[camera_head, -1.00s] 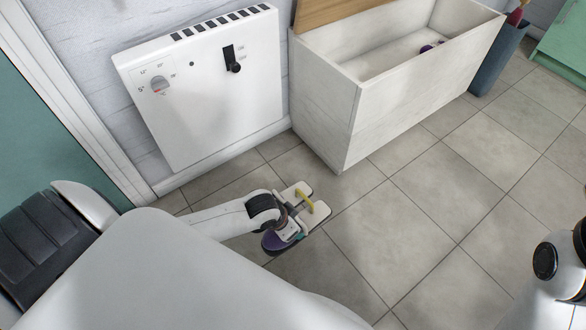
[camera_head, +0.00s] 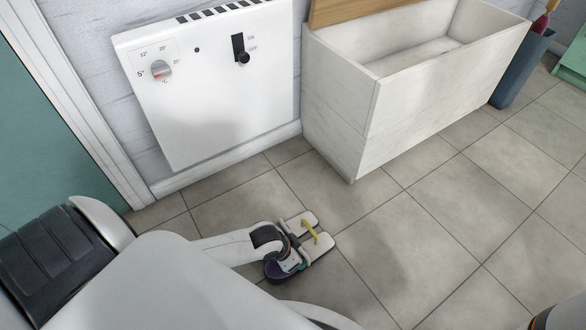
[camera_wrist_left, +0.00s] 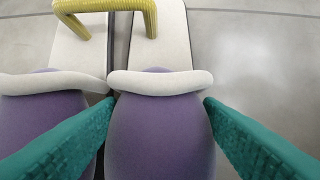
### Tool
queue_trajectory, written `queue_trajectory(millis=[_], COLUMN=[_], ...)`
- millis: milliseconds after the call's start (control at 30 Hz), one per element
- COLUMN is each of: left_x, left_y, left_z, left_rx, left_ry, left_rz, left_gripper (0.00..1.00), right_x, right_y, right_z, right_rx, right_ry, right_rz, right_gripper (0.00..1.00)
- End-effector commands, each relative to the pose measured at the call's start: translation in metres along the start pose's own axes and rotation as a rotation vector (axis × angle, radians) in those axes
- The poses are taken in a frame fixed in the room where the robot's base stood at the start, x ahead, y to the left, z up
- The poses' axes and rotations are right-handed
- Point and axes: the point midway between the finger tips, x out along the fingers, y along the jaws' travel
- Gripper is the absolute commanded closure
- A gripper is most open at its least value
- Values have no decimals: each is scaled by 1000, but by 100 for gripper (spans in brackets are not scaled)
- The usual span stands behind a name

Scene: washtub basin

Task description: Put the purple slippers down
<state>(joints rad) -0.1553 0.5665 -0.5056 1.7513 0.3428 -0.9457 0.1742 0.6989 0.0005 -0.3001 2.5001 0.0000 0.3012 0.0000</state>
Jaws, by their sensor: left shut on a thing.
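The purple slippers (camera_head: 273,272) are a side-by-side pair with cream soles and pale cuffs. In the head view they are low in the middle, over the grey floor tiles; I cannot tell whether they touch the floor. A yellow bar spans the soles. My left gripper (camera_head: 288,254) is at the slippers. In the left wrist view its teal fingers (camera_wrist_left: 158,112) are shut on the right-hand purple slipper (camera_wrist_left: 160,135), one on each side. The other slipper (camera_wrist_left: 45,125) lies to the left, partly behind a finger. My right gripper is not in view.
A white wall heater (camera_head: 215,90) with a dial is behind on the left. An open white storage chest (camera_head: 345,130) with a wooden lid (camera_head: 350,8) stands at the back, with a blue-grey bin (camera_head: 520,75) beside it. The floor (camera_head: 440,225) to the right is clear.

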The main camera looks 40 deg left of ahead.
Motion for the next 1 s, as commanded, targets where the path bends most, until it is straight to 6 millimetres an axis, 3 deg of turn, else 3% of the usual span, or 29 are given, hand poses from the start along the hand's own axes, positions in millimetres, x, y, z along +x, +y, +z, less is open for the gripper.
queue_trajectory(millis=[367,400,500,833,933,1000], left_x=[2,2,2,-1,-14,-28], left_y=[0,0,0,0,0,0], left_z=[0,-1,-1,0,1,2], left_rx=[0,0,0,1,1,1], left_ry=[-1,-1,-1,-1,1,0], left_rz=[0,0,0,1,1,0], left_gripper=[69,34,18,18,18,18], right_x=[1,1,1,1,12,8], right_y=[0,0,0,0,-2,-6], right_z=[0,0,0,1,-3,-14], right_rx=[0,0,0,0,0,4], right_ry=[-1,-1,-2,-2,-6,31], right_rz=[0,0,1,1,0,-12], right_gripper=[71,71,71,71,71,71])
